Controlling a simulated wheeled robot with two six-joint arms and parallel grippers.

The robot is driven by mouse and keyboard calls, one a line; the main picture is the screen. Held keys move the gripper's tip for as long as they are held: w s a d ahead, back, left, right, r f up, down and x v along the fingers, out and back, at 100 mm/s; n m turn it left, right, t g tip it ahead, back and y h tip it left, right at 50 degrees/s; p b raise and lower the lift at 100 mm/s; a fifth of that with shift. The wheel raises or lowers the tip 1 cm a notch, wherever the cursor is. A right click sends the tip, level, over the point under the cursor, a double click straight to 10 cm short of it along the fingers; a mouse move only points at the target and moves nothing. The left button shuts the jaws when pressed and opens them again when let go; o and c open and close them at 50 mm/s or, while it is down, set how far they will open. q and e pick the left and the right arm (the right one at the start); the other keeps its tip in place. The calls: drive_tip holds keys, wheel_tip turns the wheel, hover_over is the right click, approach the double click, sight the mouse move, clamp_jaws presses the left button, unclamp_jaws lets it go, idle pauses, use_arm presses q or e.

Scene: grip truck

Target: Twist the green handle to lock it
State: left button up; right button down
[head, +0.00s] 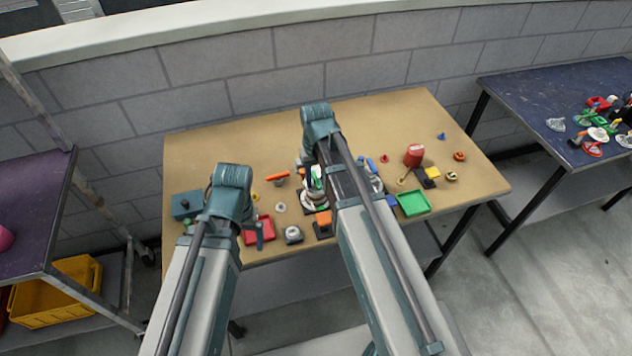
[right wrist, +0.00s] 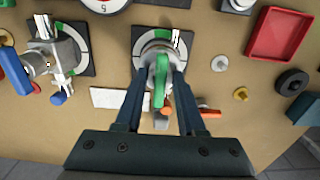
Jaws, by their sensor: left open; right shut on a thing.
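The green handle (right wrist: 159,82) sits on a round grey hub in the right wrist view, its long side running roughly up and down the picture. Its square dark plate (right wrist: 139,56) carries a dial with green and white sectors. My right gripper (right wrist: 161,74) is shut on the green handle, one finger on each side. In the head view the green handle (head: 317,178) shows beside my right arm, which hides part of the fixture. My left gripper (head: 253,237) is open near the red tray at the table's front left, apart from the handle.
The table (head: 220,146) holds a red tray (right wrist: 283,32), a green tray (head: 413,203) and a red canister (head: 414,155). Another dial fixture with a grey valve (right wrist: 60,52) stands left of the handle in the wrist view. An orange piece (right wrist: 209,113) lies close to my right fingers. The table's back is clear.

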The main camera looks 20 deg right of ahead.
sight(316, 178)
drive_tip(key=shift+m, duration=1.3)
drive_tip(key=c, duration=0.8)
unclamp_jaws()
use_arm(q)
drive_tip(key=shift+r, duration=0.1)
use_arm(e)
drive_tip(key=shift+r, duration=0.1)
wheel_tip(316, 178, up, 7)
drive_tip(key=p, duration=0.7)
drive_tip(key=shift+r+p, duration=0.2)
drive_tip(key=shift+p, duration=0.1)
use_arm(q)
wheel_tip(316, 178, up, 7)
drive_tip(key=shift+r, duration=0.2)
use_arm(e)
drive_tip(key=s+a+n+h, duration=0.1)
drive_tip(key=s+a+n, duration=0.5)
drive_tip(key=s+a, duration=0.4)
drive_tip(key=s, duration=0.4)
drive_tip(key=shift+s+a, duration=0.2)
drive_tip(key=shift+a, duration=0.05)
